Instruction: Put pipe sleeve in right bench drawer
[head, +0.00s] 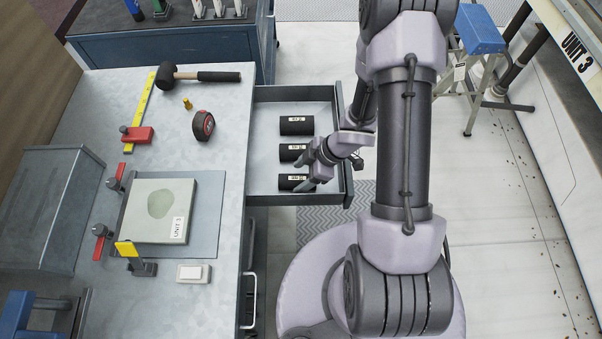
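An open drawer (263,189) is pulled out from the right side of the bench (222,145). Three black pipe sleeves with pale labels lie in it in a row: a far one (296,126), a middle one (290,148) and a near one (286,183). My gripper (302,174) is over the drawer, by the middle and near sleeves. Its fingers look spread apart, with nothing clearly held between them. The fingers partly cover the right ends of these two sleeves. I cannot tell whether they touch the near sleeve.
A blue cabinet (170,48) stands behind. A blue-topped stool (478,28) stands on the right.

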